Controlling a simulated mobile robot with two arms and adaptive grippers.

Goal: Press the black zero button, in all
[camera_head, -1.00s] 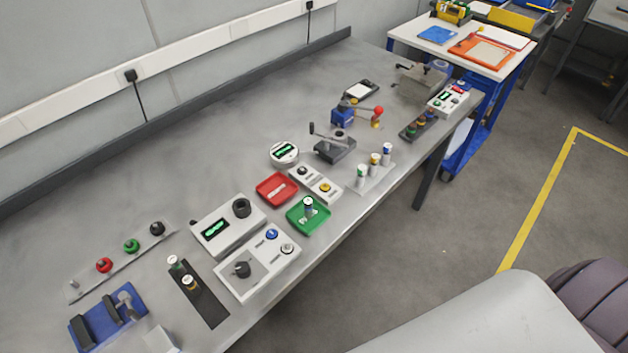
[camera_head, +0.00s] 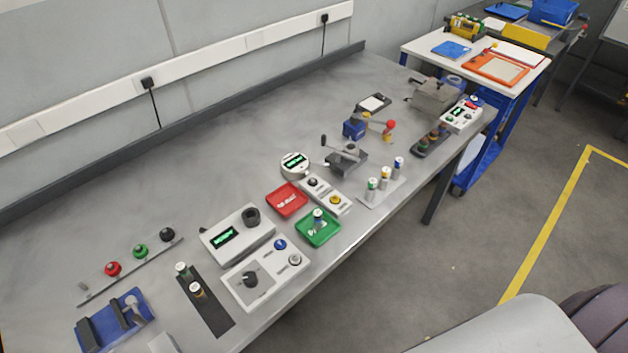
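A small white box (camera_head: 324,191) near the middle of the bench carries a black button (camera_head: 313,182) and a yellow button (camera_head: 335,199). Its labels are too small to read. It stands beside a round white gauge (camera_head: 294,165) with a lit green display. Another black round knob (camera_head: 167,234) sits on a strip at the left, in line with a green knob (camera_head: 140,250) and a red knob (camera_head: 113,268). I cannot read which black one is marked zero. Neither of my grippers is in view.
A red tray (camera_head: 287,200) and a green tray (camera_head: 318,228) holding a small cylinder lie by the box. A white display unit (camera_head: 237,234) and a control box (camera_head: 267,276) stand nearer. A lever fixture (camera_head: 346,160) is just behind. The bench's wall side is clear.

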